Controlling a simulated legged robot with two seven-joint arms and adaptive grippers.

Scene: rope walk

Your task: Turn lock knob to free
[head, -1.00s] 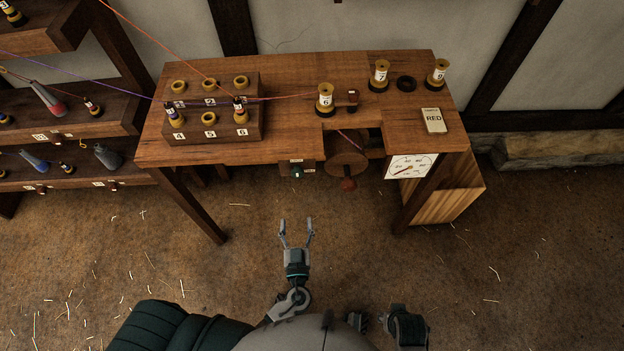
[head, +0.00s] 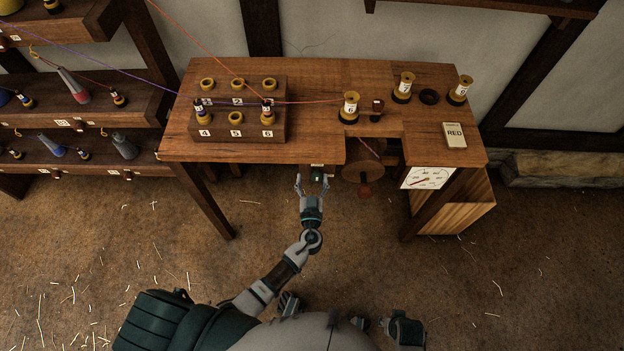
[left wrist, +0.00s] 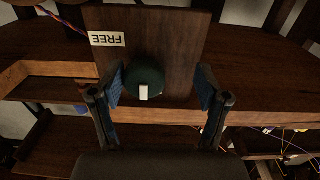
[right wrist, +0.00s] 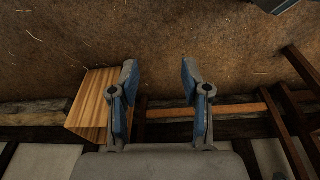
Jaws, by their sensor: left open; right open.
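The lock knob (left wrist: 145,83) is a dark green round knob with a white pointer mark, on a dark wooden panel (left wrist: 180,50) under the table's front edge. A white label reading FREE (left wrist: 107,39) shows upside down beside it in the left wrist view. In the head view the knob (head: 317,176) is small, just beyond my left gripper (head: 312,183). My left gripper (left wrist: 160,90) is open, its fingers on either side of the knob in the picture; contact cannot be told. My right gripper (right wrist: 158,80) is open and empty, over the floor.
A reel (head: 363,168) and a dial (head: 427,178) sit right of the knob. A wooden box (head: 460,205) stands below. Threads cross to the left shelves.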

